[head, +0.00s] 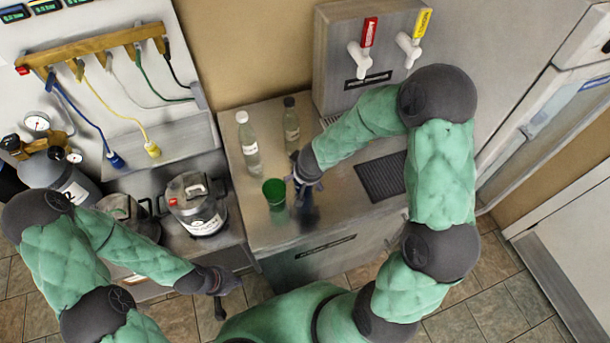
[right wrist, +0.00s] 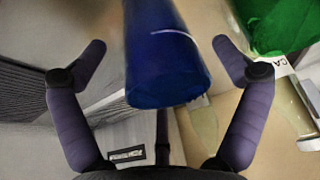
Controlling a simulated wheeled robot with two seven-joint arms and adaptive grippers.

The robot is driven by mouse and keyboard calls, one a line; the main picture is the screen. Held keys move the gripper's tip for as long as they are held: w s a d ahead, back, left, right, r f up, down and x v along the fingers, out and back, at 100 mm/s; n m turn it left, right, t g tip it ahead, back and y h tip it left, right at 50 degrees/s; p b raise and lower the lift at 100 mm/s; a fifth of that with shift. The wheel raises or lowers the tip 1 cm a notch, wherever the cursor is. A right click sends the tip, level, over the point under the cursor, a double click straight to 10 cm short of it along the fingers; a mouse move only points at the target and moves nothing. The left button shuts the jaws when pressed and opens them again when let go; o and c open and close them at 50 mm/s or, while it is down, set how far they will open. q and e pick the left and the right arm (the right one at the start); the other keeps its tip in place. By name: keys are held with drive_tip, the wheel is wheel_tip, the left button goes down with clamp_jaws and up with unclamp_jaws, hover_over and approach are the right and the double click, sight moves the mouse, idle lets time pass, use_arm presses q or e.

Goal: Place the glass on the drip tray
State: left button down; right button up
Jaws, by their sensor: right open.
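A blue glass (right wrist: 165,60) stands between the two fingers of my right gripper (right wrist: 160,60) in the right wrist view. The fingers are spread, with gaps on both sides of it. In the head view my right gripper (head: 304,184) is over the counter and partly hides the blue glass (head: 308,212). A green glass (head: 275,193) stands just left of it; it also shows in the right wrist view (right wrist: 275,22). The dark ribbed drip tray (head: 383,177) lies on the counter to the right, partly behind my right arm. My left gripper (head: 224,290) looks open and empty, low in front of the counter.
Two clear bottles with labels (head: 248,148) (head: 291,125) stand at the back of the counter (head: 262,232). A steel tap box (head: 345,65) with red and yellow handles is behind.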

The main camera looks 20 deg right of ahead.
drive_tip(key=shift+o, duration=0.3)
drive_tip(key=p+v, duration=0.7)
drive_tip(key=v, duration=0.5)
drive_tip(key=shift+p, duration=0.3)
drive_tip(key=w+d+f+m+t+y+b, duration=0.1)
drive_tip(key=w+d+f+m+y+b, duration=0.3)
drive_tip(key=f+m+y+b, duration=0.55)
drive_tip(key=s+d+m+y+b, duration=0.3)
drive_tip(key=s+d+m, duration=0.25)
drive_tip(key=m, duration=0.65)
drive_tip(key=shift+y, duration=0.25)
drive_tip(key=x, duration=0.5)
drive_tip(key=shift+w+f+b, duration=0.4)
drive_tip(key=shift+w+f, duration=0.05)
drive_tip(key=x, duration=0.5)
drive_tip(key=shift+a+r+b, duration=0.15)
drive_tip(key=shift+r+b, duration=0.05)
drive_tip(key=shift+b, duration=0.2)
drive_tip(key=shift+m, duration=0.25)
drive_tip(key=c, duration=1)
